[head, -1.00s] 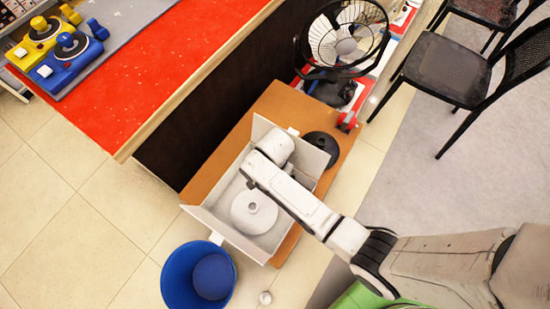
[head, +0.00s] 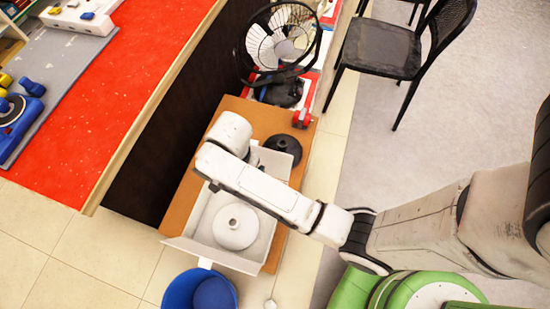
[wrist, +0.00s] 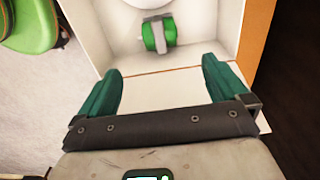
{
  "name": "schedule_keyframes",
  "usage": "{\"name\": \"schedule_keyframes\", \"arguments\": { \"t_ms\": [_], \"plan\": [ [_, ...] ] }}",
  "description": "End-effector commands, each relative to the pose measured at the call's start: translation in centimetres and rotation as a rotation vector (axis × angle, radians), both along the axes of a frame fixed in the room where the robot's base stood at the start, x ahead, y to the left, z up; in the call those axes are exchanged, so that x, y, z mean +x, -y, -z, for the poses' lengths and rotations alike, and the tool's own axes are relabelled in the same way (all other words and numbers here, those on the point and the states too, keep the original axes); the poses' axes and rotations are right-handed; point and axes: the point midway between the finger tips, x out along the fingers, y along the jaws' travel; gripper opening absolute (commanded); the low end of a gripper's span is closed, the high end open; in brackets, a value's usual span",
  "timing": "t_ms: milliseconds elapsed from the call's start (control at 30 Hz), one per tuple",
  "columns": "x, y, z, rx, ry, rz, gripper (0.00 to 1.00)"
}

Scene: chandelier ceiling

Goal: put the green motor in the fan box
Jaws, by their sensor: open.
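My arm covers that part of the box in the head view. My gripper (wrist: 160,80) is open, its green fingers apart and empty. It is over a box flap (wrist: 165,85), apart from the motor.
The box stands on an orange-brown board (head: 190,190) beside the counter (head: 90,130). A black round base (head: 284,148) and a caged fan (head: 280,40) are behind. A blue bin (head: 185,290) stands in front. A black chair (head: 385,50) is at right.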

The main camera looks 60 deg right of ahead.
Motion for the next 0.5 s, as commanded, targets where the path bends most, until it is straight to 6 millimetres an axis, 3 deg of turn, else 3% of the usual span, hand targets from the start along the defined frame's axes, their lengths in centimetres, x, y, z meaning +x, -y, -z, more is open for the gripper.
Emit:
{"name": "schedule_keyframes", "arguments": {
  "t_ms": [133,233,500],
  "plan": [
    [-0.6,0.3,0.0,0.002,0.003,-0.037,1.0],
    [-2.4,1.0,-0.1,0.005,0.01,-0.148,1.0],
    [-10.3,4.2,-2.1,-0.012,0.051,-0.705,1.0]
  ]
}}
